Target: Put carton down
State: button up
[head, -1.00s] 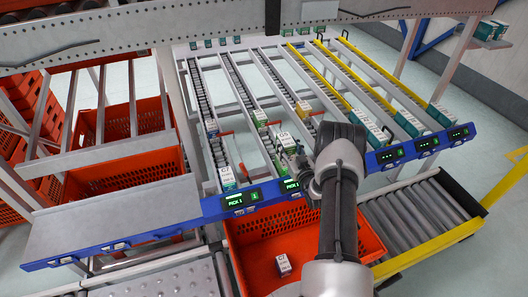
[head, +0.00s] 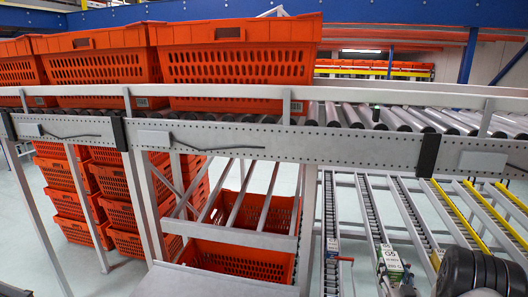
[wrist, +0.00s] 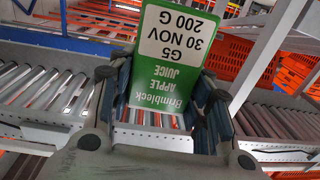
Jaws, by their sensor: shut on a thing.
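The carton (wrist: 165,70) is a green and white apple juice box, marked G5 and 200 G, and it reads upside down in the wrist view. My gripper (wrist: 164,98) is shut on it, with one dark finger on each side. A carton with the same G5 mark (head: 390,263) shows in the head view near the lower right, above the rack lanes, beside my dark arm joint. My gripper itself is mostly cut off there. Whether the carton touches a surface cannot be told.
Orange totes (head: 237,62) stand in a row on the upper level, beside a bare roller run (head: 410,117). Another orange tote (head: 240,258) sits below, left of the rack lanes. A perforated grey beam (head: 260,141) crosses in front. Rollers (wrist: 40,88) show in the wrist view.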

jog(key=s+a+r+y+b, duration=0.1)
jog(key=a+r, duration=0.2)
jog(key=a, duration=0.6)
jog(key=s+a+r+n+y+b, duration=0.1)
jog(key=a+r, duration=0.3)
jog(key=a, duration=0.5)
jog(key=s+a+r+n+y+b, duration=0.1)
jog(key=a+r, duration=0.3)
jog(key=a, duration=0.6)
jog(key=shift+s+b, duration=0.4)
jog(key=shift+s, duration=0.5)
jog(key=shift+a, duration=0.1)
